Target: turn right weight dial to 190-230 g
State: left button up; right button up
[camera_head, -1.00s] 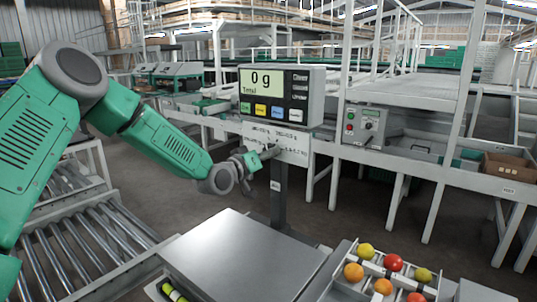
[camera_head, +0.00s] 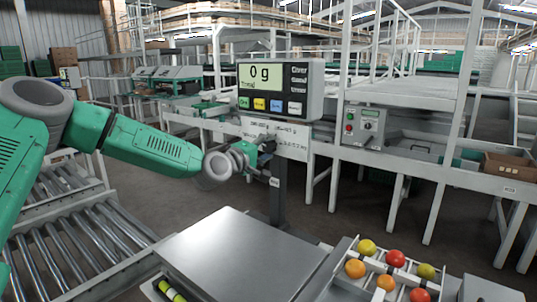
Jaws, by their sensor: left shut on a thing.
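The scale's display head (camera_head: 280,88) stands on a dark post and reads 0 g. Below it is a pale plate (camera_head: 296,140) with small printed labels, too small to read surely. My left gripper (camera_head: 267,148) reaches in from the left to the front of this plate. It is shut on a small part there, which looks like a weight dial. The fingers hide the dial, so its setting and which dial it is cannot be told. My right gripper is not in view.
The bare steel weighing plate (camera_head: 240,255) lies below the display. A roller conveyor (camera_head: 75,235) is at the left. A grey control box (camera_head: 363,127) is on the frame behind.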

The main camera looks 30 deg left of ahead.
pick_arm(q)
jog(key=shift+a+n+b, duration=0.25)
jog(key=shift+n+b, duration=0.15)
jog(key=shift+n, duration=0.5)
jog(key=o, duration=1.1)
jog(key=shift+f, duration=0.1)
jog(key=shift+a, duration=0.15)
